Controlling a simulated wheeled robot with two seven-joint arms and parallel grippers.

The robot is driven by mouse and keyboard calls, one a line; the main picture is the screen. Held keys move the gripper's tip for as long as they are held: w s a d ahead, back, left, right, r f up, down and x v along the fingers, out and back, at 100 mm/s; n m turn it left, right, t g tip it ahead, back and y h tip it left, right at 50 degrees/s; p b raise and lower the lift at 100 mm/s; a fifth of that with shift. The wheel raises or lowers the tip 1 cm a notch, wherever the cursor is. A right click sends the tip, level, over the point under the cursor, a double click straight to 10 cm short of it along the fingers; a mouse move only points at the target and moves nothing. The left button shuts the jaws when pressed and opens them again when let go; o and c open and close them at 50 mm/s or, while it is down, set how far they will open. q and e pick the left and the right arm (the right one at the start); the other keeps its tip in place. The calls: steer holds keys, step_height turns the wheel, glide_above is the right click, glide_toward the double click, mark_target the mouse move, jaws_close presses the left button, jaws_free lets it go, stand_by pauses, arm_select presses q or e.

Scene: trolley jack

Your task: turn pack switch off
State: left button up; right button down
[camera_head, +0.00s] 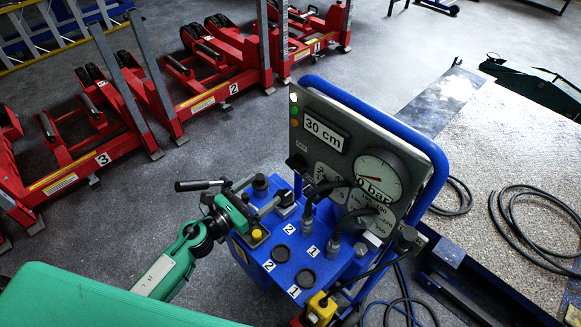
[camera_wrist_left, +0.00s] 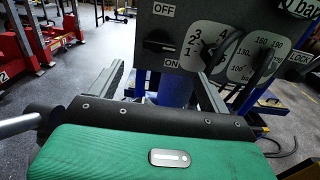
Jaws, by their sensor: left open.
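In the head view the switch (camera_head: 297,162) is small and dark at the panel's left side. My left gripper (camera_head: 268,192) is in front of the panel, over the blue console top. In the left wrist view its two grey fingers (camera_wrist_left: 163,80) are spread wide, empty, below the knob and apart from it. My right gripper is not in view.
The panel carries a 30 cm display (camera_head: 325,132) and a round gauge (camera_head: 380,178). A black-handled lever (camera_head: 198,185) is close by on the left. Red jacks (camera_head: 215,95) stand behind on open floor.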

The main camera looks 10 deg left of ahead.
mark_target(292, 167)
arm_select(q)
steer(key=p+x, duration=0.2)
steer(key=x, duration=0.9)
steer(key=shift+w+d, duration=0.15)
steer(key=shift+w, duration=0.1)
steer(key=shift+c, duration=0.7)
steer(key=c, duration=0.9)
steer(key=shift+o, duration=0.2)
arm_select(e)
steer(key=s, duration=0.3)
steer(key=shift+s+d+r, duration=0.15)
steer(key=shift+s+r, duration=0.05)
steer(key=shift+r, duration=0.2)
